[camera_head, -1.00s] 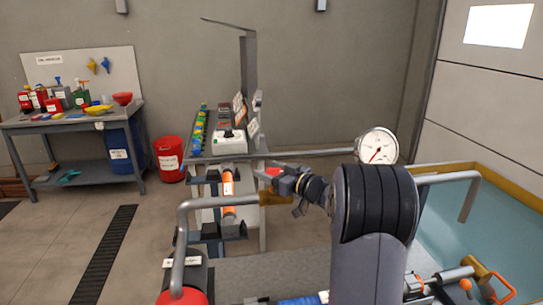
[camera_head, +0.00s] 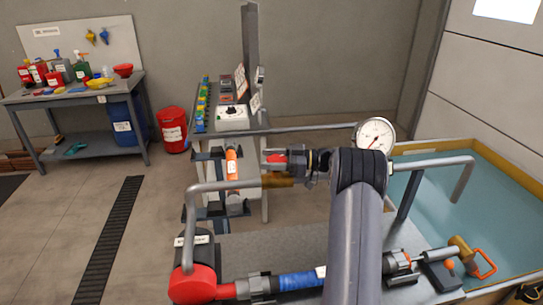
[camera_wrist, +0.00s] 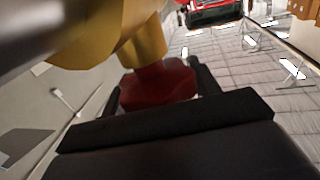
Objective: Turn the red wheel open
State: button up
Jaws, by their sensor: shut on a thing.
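The red wheel (camera_head: 273,158) sits above a brass valve body (camera_head: 276,182) on the grey pipe in the head view. In the wrist view the dark red wheel (camera_wrist: 160,82) lies between two dark fingers, with the brass valve (camera_wrist: 115,35) just beyond it. My gripper (camera_head: 275,160) reaches in from the right and is shut on the wheel; it also fills the lower part of the wrist view (camera_wrist: 160,90). The fingers hide part of the wheel, so I cannot tell how far it is turned.
A pressure gauge (camera_head: 374,135) stands right of the valve. A red pump (camera_head: 195,280) and blue hose (camera_head: 297,281) lie in front. A water tank (camera_head: 470,210) is at right. A panel stand with a white control box (camera_head: 232,118) is behind. Floor is clear at left.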

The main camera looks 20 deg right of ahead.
aim_at(271, 159)
jog(key=shift+g, duration=0.3)
jog(key=o, duration=1)
notch_tip(271, 159, up, 10)
jog(key=shift+f+b, duration=0.1)
jog(key=shift+b, duration=0.45)
